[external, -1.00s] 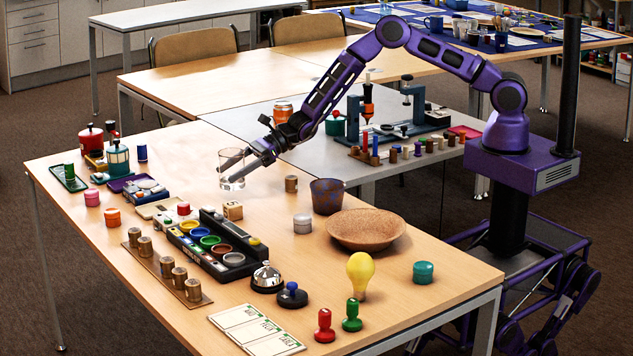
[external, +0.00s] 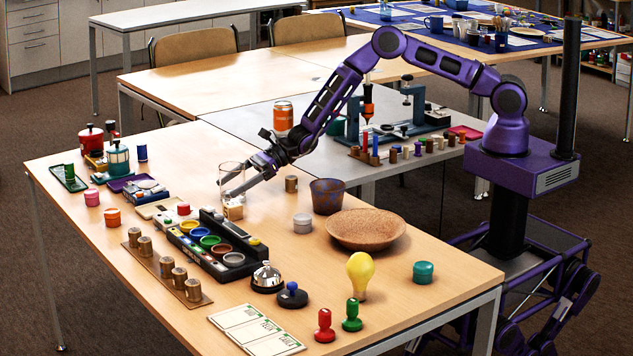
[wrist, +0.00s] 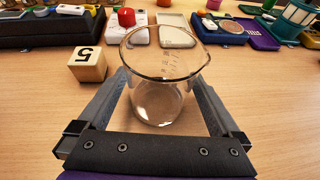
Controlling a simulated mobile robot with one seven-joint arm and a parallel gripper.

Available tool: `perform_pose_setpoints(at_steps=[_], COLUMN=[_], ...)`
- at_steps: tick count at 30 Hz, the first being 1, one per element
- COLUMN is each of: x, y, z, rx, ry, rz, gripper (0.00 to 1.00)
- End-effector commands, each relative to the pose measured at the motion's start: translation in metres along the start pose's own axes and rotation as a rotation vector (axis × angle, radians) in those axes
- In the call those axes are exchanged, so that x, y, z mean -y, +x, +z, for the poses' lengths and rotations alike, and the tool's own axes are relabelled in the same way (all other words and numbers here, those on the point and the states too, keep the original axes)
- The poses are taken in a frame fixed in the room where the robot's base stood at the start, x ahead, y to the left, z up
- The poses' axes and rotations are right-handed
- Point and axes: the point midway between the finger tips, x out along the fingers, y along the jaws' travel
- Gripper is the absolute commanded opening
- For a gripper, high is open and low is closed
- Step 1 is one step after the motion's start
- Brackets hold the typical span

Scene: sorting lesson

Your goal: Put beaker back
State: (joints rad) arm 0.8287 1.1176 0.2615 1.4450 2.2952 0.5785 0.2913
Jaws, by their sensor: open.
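The clear glass beaker (external: 231,175) stands upright on the near wooden table, left of my arm. In the wrist view the beaker (wrist: 160,92) sits between my two fingers, with its spout to the right and faint markings on its wall. My gripper (wrist: 160,80) is open, with one finger on each side of the beaker; whether either finger touches the glass I cannot tell. In the external view my gripper (external: 229,192) is low over the table and partly overlaps the beaker.
A black tray of paint cups (external: 215,245) lies in front.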

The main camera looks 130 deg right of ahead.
Motion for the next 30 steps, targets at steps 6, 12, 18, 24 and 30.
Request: perform_pose_setpoints(at_steps=[6,12,18,24,30], x=[0.000,0.001,0.000,0.001,0.000], y=[-0.011,-0.050,-0.090,-0.116,-0.122], z=[0.004,0.004,0.004,0.004,0.003], rx=[-0.002,-0.002,-0.001,0.000,0.000], ry=[0.000,0.000,0.000,0.000,0.001], rz=[0.000,-0.001,-0.001,-0.001,0.000], gripper=[1.00,1.00,1.00,1.00,1.00])
